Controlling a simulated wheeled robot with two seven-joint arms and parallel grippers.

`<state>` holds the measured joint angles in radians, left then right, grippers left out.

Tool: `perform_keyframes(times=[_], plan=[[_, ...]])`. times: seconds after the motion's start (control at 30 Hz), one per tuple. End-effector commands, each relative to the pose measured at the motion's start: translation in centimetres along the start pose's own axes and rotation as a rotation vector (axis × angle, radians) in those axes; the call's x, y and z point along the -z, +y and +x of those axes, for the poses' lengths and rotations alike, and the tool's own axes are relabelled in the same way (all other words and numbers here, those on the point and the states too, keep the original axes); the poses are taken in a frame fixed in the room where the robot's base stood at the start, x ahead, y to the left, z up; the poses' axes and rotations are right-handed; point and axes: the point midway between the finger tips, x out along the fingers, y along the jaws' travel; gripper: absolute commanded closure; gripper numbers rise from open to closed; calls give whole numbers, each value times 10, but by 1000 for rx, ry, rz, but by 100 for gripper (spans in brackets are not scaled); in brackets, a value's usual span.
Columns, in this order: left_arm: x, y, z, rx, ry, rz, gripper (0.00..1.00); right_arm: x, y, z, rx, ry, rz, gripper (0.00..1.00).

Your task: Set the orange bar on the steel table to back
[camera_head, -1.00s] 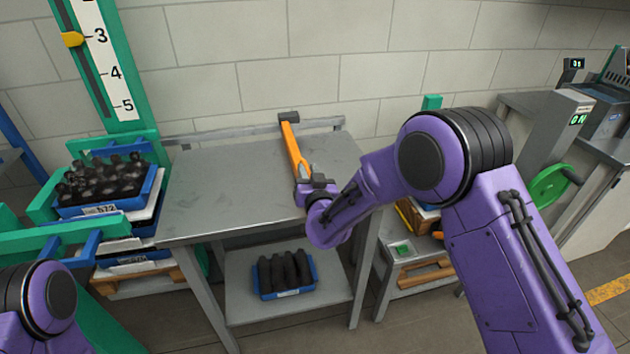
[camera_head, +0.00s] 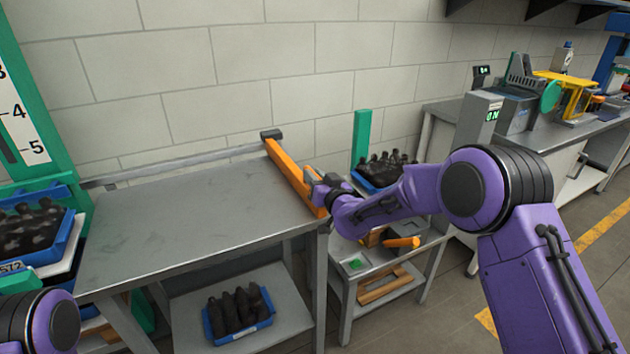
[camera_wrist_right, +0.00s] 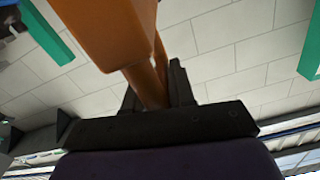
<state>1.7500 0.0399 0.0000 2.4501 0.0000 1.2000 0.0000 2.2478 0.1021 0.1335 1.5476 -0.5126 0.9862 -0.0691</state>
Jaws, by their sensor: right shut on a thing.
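The orange bar (camera_head: 290,174) is a long bar with a dark block (camera_head: 271,134) at its far end, on the rail (camera_head: 180,163) along the back of the steel table (camera_head: 185,215). It lies along the table's right edge, running from the wall side toward the front. My right gripper (camera_head: 318,184) is shut on the orange bar near its front half. In the right wrist view the bar (camera_wrist_right: 105,30) looms large and the dark fingers (camera_wrist_right: 157,88) close around an orange post below it. My left gripper is out of the picture; only part of that arm shows at lower left.
A blue bin of dark bottles (camera_head: 238,325) sits on the table's lower shelf; another (camera_head: 35,250) stands at left. A low stand (camera_head: 375,270) and a bin of bottles (camera_head: 385,172) are right of the table. The tabletop is bare.

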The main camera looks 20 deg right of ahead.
Motion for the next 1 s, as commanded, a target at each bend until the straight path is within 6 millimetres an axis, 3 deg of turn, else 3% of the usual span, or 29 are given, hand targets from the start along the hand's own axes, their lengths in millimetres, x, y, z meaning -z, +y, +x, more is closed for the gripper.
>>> perform_keyframes(times=[0.27, 0.3, 0.33, 0.67, 0.77, 1.0], plan=[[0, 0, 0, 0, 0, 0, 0, 2, 2, 0, -4, 3, 0, 100], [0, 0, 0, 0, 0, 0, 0, 2, 2, 0, -4, 4, 0, 63], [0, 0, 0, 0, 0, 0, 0, 2, 2, 0, -4, 4, 0, 56], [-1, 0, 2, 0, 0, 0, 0, 1, 1, -4, -2, 2, -1, 56], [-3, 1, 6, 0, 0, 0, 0, 0, 1, -17, -2, 3, 0, 56], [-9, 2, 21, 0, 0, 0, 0, -1, 3, -74, -3, 3, 1, 56]])
